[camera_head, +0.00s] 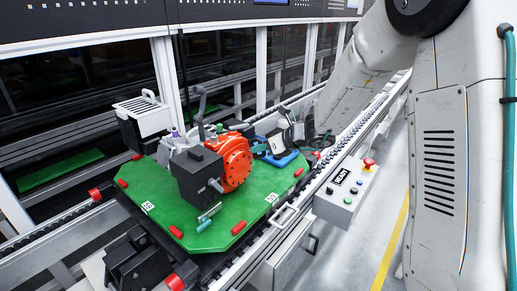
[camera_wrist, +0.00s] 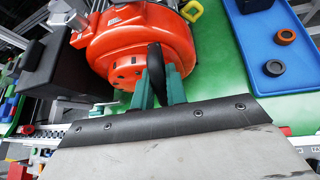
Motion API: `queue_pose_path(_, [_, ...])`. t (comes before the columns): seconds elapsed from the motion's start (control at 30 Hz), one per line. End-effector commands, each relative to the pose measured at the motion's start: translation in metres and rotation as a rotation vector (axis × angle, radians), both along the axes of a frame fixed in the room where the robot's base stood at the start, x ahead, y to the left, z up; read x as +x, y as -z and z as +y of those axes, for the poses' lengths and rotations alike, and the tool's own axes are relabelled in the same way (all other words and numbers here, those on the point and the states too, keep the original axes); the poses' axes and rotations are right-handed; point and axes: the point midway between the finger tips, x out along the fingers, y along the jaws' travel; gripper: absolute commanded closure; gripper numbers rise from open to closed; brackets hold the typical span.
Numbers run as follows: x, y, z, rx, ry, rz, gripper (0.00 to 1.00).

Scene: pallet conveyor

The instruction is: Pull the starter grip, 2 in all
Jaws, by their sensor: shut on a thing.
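An engine with a round orange starter housing (camera_head: 232,150) stands on a green pallet (camera_head: 165,205). In the wrist view the orange housing (camera_wrist: 125,40) fills the upper middle. My gripper (camera_wrist: 158,82) has its two teal fingers shut on the black starter grip (camera_wrist: 155,58), which stands upright between them in front of the housing. A cord cannot be made out. In the head view my gripper (camera_head: 257,148) is at the right side of the housing, and the starter grip is too small to tell apart there.
A control box (camera_head: 346,190) with a red button stands right of the conveyor. A black box (camera_head: 198,178) sits at the engine's front.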

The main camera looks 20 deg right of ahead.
Motion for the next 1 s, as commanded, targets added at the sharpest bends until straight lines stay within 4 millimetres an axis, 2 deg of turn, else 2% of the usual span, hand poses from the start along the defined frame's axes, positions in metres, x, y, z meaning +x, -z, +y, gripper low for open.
queue_pose_path(0.13, [-0.001,-0.001,-0.002,0.001,0.000,-0.001,1.00])
queue_pose_path(0.23, [-0.009,-0.009,-0.010,0.000,0.001,-0.002,1.00])
queue_pose_path(1.0, [-0.103,-0.086,-0.108,-0.003,0.005,-0.003,1.00])
